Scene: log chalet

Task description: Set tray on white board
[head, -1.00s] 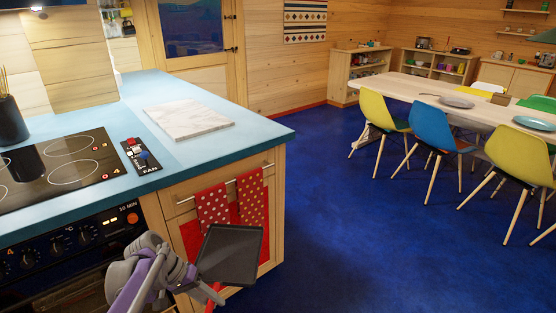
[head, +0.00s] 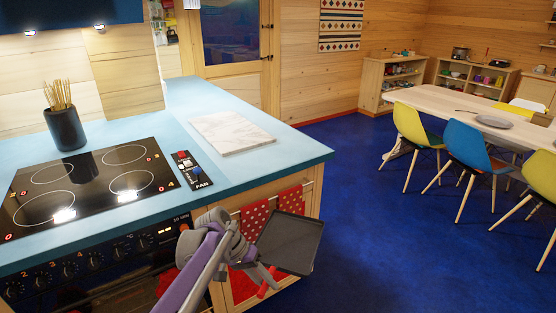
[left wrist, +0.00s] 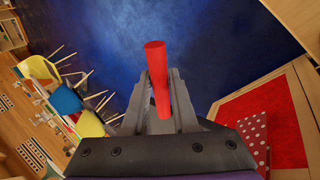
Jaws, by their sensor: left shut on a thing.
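The dark grey tray (head: 290,243) is beside the counter front, below the counter top and tilted, with its inside facing me. My left gripper (head: 266,276) is at its lower left side, shut on a red handle. In the left wrist view, the red handle (left wrist: 157,80) lies between the fingers (left wrist: 160,105); where it joins the tray is hidden. The white board (head: 232,133) is a marbled slab lying flat on the blue counter, with nothing on it. The tray is to the right of and below it, apart from it. My right gripper is not in view.
The blue counter (head: 285,157) has bare room around the board. A stove top (head: 90,180), a control panel marked FAN (head: 193,170) and a dark utensil cup (head: 65,129) are to the left. Red dotted towels (head: 255,215) hang on the counter front, close to the tray.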

